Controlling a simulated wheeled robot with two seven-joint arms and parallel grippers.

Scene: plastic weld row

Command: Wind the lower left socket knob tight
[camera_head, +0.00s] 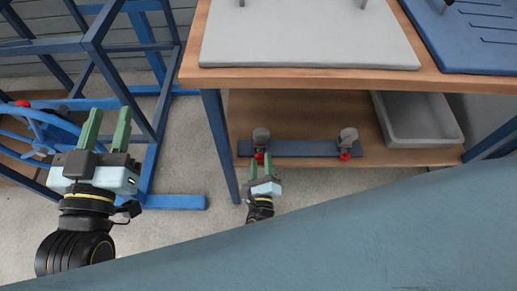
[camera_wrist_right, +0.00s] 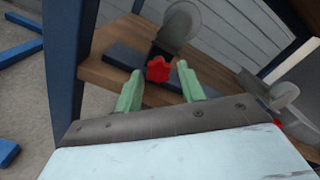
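The lower left socket (camera_head: 261,137) is a grey rounded holder on a dark blue bar on the lower shelf. Its red lobed knob (camera_head: 259,157) faces the front. In the right wrist view the knob (camera_wrist_right: 159,69) shows between the tips of my right gripper (camera_wrist_right: 160,72), with gaps on both sides. The grey socket (camera_wrist_right: 182,24) stands behind it. In the head view my right gripper (camera_head: 264,172) is just in front of the knob, its green fingers apart. Whether the fingertips reach around the knob is unclear. My left gripper (camera_head: 111,114) is open and empty at the left.
A second socket (camera_head: 348,136) with a red knob (camera_head: 345,156) sits right on the same bar (camera_head: 305,149). A grey bin (camera_head: 420,120) stands on the lower shelf. The table leg (camera_head: 221,145) is close left of my right gripper. A blue frame (camera_head: 95,45) stands by my left gripper.

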